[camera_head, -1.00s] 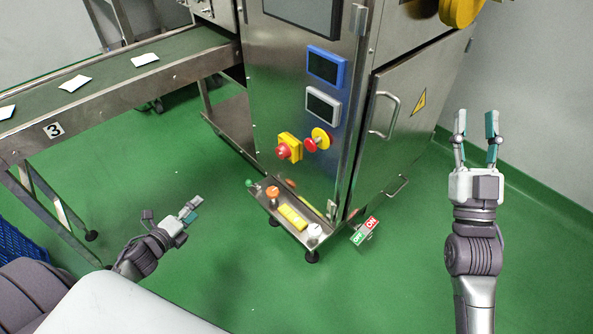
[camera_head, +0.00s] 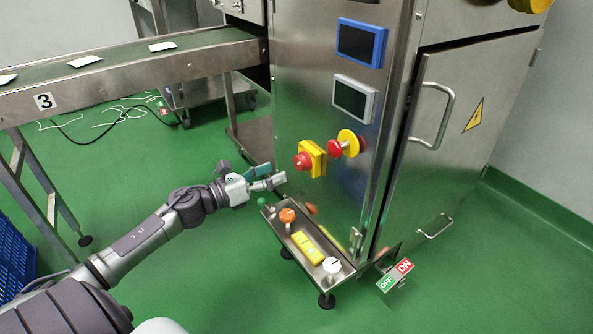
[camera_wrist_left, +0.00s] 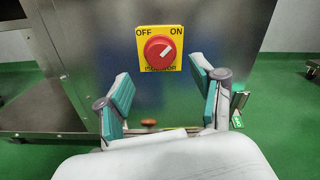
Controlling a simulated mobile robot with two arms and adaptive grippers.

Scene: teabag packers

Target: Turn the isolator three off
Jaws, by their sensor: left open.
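The isolator is a yellow plate with a red knob (camera_head: 306,160) on the front of the steel machine (camera_head: 325,110). In the left wrist view the isolator knob (camera_wrist_left: 159,49) shows OFF at left and ON at right, and its white mark points up toward ON. My left gripper (camera_head: 268,175) is open and empty, to the left of the isolator and apart from it. In the left wrist view the fingers of my left gripper (camera_wrist_left: 166,95) are spread below the isolator, which is centred between them. My right gripper is out of view.
A red emergency button (camera_head: 343,147) on a yellow base sits just right of the isolator. A small steel control tray (camera_head: 279,229) with several controls juts out below. A conveyor marked 3 (camera_head: 44,101) stands at left. An OFF/ON sign (camera_head: 395,275) is low at right.

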